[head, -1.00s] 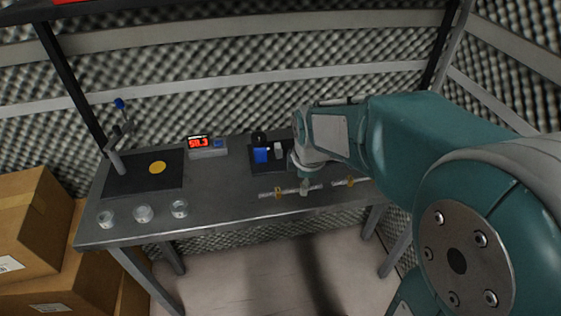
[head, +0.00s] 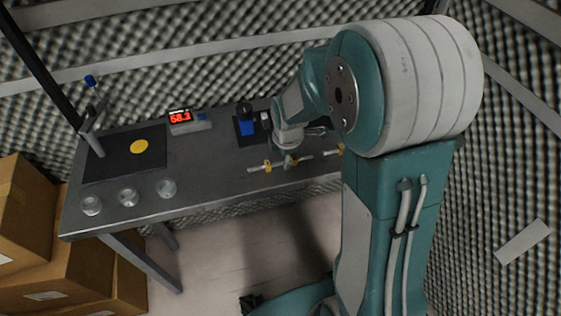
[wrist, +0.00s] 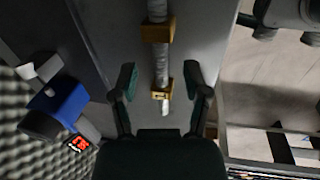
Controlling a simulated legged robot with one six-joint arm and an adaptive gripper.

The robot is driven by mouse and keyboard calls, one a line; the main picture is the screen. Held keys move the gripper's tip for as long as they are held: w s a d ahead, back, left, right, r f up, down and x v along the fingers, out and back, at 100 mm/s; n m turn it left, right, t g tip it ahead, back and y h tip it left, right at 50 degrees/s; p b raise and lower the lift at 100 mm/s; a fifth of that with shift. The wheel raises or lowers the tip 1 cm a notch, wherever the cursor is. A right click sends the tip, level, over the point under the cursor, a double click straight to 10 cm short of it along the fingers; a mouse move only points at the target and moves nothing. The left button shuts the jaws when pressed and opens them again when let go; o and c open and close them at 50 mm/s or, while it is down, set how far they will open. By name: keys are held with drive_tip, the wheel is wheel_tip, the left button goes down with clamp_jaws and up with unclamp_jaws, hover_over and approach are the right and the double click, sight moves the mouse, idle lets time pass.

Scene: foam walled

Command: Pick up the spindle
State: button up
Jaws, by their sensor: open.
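The spindle (head: 305,157) is a thin grey rod with yellow blocks on it, lying along the front part of the grey table. In the wrist view the spindle (wrist: 161,60) runs from the top edge down to a free end between my fingers. One yellow block (wrist: 157,31) is further up and another (wrist: 161,95) is close to that end. My gripper (wrist: 160,76) is open, with one finger on each side of the rod and visible gaps between. In the head view my gripper (head: 290,159) is over the rod's middle and hides part of it.
The table (head: 215,165) holds a black mat with a yellow disc (head: 138,147), a red display (head: 188,121), a blue item (head: 248,126) behind the gripper and clear round containers (head: 128,197) at front left. Cardboard boxes (head: 30,210) stand at left. Foam walls enclose the space.

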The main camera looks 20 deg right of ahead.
drive_tip(key=shift+w+f, duration=0.25)
drive_tip(key=shift+f, duration=0.95)
clamp_jaws()
drive_tip(key=shift+r, duration=0.1)
